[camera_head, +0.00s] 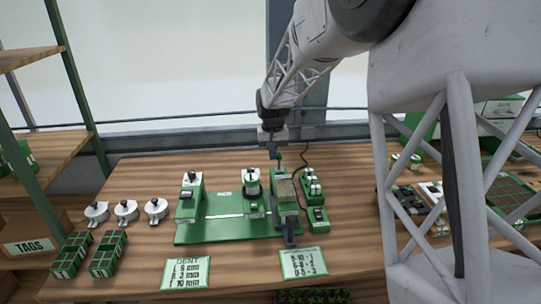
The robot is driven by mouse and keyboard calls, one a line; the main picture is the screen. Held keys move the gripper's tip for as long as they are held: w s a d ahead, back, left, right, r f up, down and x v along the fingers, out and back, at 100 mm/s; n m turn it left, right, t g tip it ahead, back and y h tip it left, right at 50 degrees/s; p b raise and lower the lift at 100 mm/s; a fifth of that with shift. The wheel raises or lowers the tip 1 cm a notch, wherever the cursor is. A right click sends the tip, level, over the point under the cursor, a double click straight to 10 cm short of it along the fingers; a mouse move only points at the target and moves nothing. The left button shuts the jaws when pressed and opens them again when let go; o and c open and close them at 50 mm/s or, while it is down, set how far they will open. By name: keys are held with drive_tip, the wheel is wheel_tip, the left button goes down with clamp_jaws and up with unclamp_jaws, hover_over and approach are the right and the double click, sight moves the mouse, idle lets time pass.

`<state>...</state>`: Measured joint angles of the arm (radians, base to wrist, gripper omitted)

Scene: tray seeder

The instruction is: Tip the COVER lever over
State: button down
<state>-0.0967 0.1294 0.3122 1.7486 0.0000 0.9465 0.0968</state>
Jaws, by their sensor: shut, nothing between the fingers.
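The green seeder machine (225,205) stands on the wooden bench. Its labels are too small to read, so I cannot tell for certain which part is the COVER lever. A narrow green unit with small dark and pale levers (312,187) stands at its right end. My gripper (274,154) points down, shut and empty, above the back of the machine's right-hand tray section (286,192). It appears apart from the levers, though the depth between them is hard to judge. A dark handle (290,238) sticks out at the front of that section.
A small green box (318,219) sits right of the machine. Several round white pieces (126,210) and green seed trays (107,253) lie on the left. Two cards (186,274) (303,263) lie in front. My arm hides part of the right side.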

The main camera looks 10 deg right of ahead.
drive_tip(key=shift+s+d+f, duration=0.25)
drive_tip(key=shift+d+f, duration=0.5)
drive_tip(key=shift+d, duration=0.05)
drive_tip(key=shift+w+a+r, duration=0.15)
drive_tip(key=shift+w+r, duration=0.05)
drive_tip(key=shift+r, duration=0.85)
drive_tip(key=r, duration=0.2)
drive_tip(key=a+r, duration=0.1)
drive_tip(key=r, duration=0.2)
idle(0.3)
drive_tip(key=s+d+r, duration=0.2)
drive_tip(key=s+r, duration=0.1)
drive_tip(key=s, duration=0.5)
drive_tip(key=s+d+r+t, duration=0.1)
drive_tip(key=s+r, duration=0.1)
drive_tip(key=s, duration=0.5)
drive_tip(key=s+d+r, duration=0.2)
drive_tip(key=s+r, duration=0.1)
drive_tip(key=s, duration=0.5)
drive_tip(key=s+d+f, duration=0.1)
drive_tip(key=s+f, duration=0.1)
drive_tip(key=s, duration=1)
drive_tip(key=s+d+f+t, duration=0.1)
drive_tip(key=s+f, duration=0.1)
drive_tip(key=s, duration=1)
drive_tip(key=shift+d+t, duration=0.25)
drive_tip(key=shift+t, duration=0.05)
